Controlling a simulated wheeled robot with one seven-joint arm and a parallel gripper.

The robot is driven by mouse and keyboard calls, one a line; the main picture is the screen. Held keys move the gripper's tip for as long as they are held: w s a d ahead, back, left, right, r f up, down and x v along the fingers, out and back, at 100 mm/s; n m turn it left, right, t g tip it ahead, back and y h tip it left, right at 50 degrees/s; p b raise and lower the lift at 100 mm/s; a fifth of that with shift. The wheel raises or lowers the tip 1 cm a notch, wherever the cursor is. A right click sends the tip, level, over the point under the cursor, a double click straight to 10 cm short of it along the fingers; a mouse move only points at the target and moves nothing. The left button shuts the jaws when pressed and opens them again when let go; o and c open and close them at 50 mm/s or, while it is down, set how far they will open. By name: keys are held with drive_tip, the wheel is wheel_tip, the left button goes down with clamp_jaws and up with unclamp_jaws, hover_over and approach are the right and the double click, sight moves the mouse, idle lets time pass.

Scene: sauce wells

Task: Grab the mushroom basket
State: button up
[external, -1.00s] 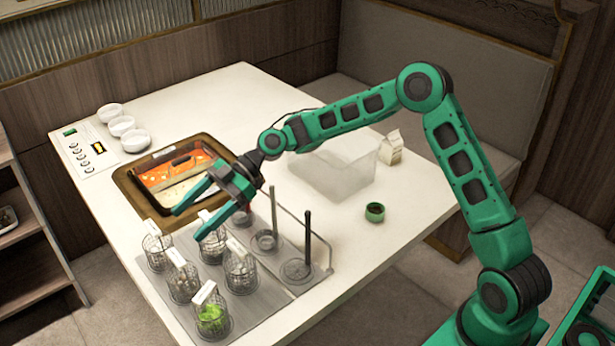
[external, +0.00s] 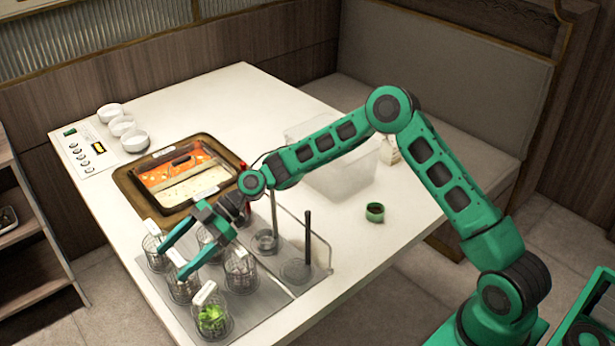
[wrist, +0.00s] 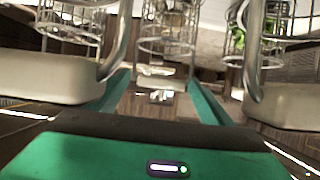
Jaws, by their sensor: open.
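Several wire baskets stand in a grey rack on the table in the external view. One front basket (external: 212,320) holds green leaves; the middle-left basket (external: 184,291), back-left basket (external: 156,262) and right basket (external: 240,276) hold darker or paler food. I cannot tell which has the mushrooms. My gripper (external: 171,264) is open, with its fingers over the left row of baskets, near the back-left and middle-left ones. Whether the fingers touch a basket is unclear.
A divided soup pot (external: 180,178) sits in the table behind the rack. Two upright ladles (external: 307,235) and a clear guard (external: 318,248) stand to the right. A clear bin (external: 340,175) and green cup (external: 375,212) are farther right. White bowls (external: 134,140) stand far left.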

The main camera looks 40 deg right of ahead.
drive_tip(key=shift+a+f, duration=0.1)
drive_tip(key=shift+a, duration=0.15)
drive_tip(key=c, duration=1.5)
drive_tip(key=shift+o, duration=0.2)
